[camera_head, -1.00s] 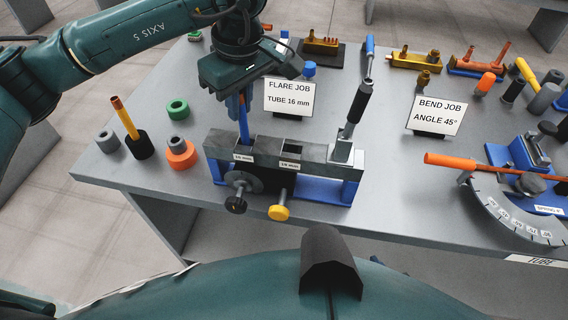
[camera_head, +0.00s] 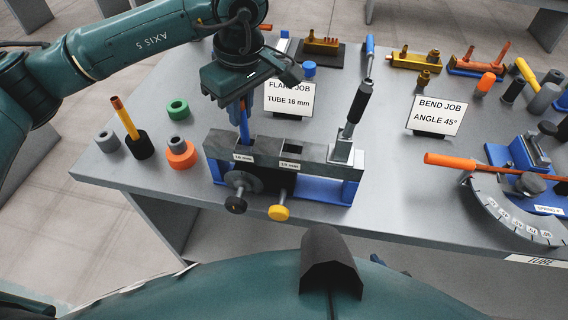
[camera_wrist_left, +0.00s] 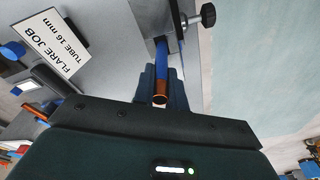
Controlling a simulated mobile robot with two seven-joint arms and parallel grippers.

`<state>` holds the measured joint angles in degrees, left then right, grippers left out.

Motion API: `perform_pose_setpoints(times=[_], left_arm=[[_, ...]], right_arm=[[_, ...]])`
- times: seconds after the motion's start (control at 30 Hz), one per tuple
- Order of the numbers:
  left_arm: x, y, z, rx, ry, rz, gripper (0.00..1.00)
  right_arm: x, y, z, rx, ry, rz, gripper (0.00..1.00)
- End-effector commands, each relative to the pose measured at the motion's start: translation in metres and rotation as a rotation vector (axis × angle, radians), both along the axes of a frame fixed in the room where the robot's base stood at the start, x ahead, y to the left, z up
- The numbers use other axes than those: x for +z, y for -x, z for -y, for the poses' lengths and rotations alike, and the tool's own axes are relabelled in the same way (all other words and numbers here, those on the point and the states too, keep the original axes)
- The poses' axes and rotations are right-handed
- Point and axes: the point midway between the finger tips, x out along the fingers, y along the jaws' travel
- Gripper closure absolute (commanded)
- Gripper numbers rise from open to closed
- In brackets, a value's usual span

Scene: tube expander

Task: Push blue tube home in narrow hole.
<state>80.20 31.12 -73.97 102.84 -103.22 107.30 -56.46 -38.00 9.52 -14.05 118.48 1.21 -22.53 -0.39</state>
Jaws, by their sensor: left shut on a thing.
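The blue tube (camera_head: 244,130) stands roughly upright in the left hole of the dark bar of the clamp fixture (camera_head: 325,152). Its lower end is hidden inside the bar. My left gripper (camera_head: 241,108) is shut on the upper part of the tube, a short way above the bar. In the left wrist view, the gripper fingers (camera_wrist_left: 161,84) close around the tube (camera_wrist_left: 162,52), whose near end is copper-coloured. The second hole, to the right, looks empty. I cannot tell how deep the tube sits. My right gripper is not in view.
A black lever (camera_head: 358,102) rises at the bar's right end. A black knob (camera_head: 236,204) and a yellow knob (camera_head: 279,212) stick out in front. The flare job sign (camera_head: 289,99) stands close behind. An orange ring (camera_head: 182,154) lies to the left.

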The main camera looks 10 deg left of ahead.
Motion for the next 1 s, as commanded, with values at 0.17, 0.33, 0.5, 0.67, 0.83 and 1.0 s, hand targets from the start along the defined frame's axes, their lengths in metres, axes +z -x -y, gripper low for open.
perform_pose_setpoints(times=[0.17, 0.33, 0.5, 0.67, 0.83, 1.0], left_arm=[[-0.0008, 0.0000, -0.0002, 0.000, 0.000, 0.000, 0.77], [-0.0008, 0.0000, -0.0002, 0.000, 0.000, 0.000, 0.63], [-0.0007, 0.0000, -0.0001, 0.000, 0.000, 0.000, 0.61], [-0.0008, 0.0001, -0.0001, 0.000, 0.000, 0.000, 0.49], [-0.0008, 0.0001, -0.0001, 0.000, 0.000, 0.000, 0.43], [-0.0008, 0.0000, 0.0000, 0.000, 0.000, 0.000, 0.34]], right_arm=[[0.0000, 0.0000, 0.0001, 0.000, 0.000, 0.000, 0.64], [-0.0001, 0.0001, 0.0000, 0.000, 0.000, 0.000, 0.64], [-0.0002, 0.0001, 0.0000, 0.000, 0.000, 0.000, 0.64], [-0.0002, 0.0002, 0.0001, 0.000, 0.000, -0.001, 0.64], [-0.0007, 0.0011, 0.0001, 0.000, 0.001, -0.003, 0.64], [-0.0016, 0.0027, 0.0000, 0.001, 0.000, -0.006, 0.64]])
